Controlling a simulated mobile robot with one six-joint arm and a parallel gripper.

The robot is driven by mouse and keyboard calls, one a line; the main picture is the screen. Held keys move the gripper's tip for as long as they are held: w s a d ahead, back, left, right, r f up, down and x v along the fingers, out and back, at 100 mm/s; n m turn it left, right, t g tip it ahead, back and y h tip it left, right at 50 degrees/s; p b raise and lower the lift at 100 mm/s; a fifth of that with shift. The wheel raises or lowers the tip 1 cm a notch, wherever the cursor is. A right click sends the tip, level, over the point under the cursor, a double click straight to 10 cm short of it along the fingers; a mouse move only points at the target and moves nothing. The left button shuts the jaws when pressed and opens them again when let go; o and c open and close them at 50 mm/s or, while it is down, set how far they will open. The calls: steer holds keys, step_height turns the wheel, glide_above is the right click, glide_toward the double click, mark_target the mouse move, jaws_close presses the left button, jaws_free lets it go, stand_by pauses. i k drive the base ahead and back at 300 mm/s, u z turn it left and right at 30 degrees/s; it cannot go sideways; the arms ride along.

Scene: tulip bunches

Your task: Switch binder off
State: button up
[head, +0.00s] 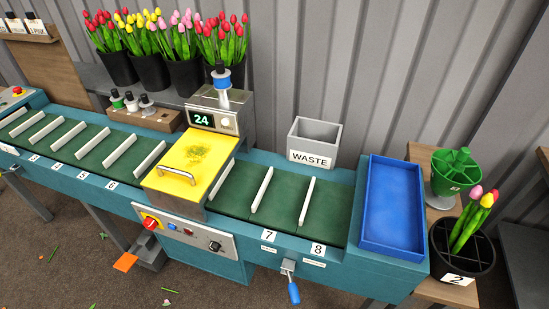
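The binder (225,115) stands over the conveyor in the middle of the head view. It has a closed yellow hood (193,165) with a metal handle and green scraps on top. Its lit display (203,119) reads 24. The control panel (185,236) is on the front below the hood. It carries a red rotary switch (151,224) on a yellow plate at the left, small blue and red controls, and a black knob (214,246) at the right. The switch setting is too small to read. My gripper is not in view.
A blue-handled lever (292,288) sticks out from the conveyor front below labels 7 and 8. An orange pedal (125,262) sits near the floor. A blue tray (393,205), a grey WASTE bin (314,142) and a black tulip bucket (459,252) stand rightward. The belt's visible slots hold no tulips.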

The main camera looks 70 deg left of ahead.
mark_target(149, 223)
steer(key=u, duration=3.2)
steer(key=k, duration=0.7)
steer(key=i, duration=0.7)
steer(key=u, duration=0.2)
steer(key=k, duration=0.15)
steer(key=z, duration=0.05)
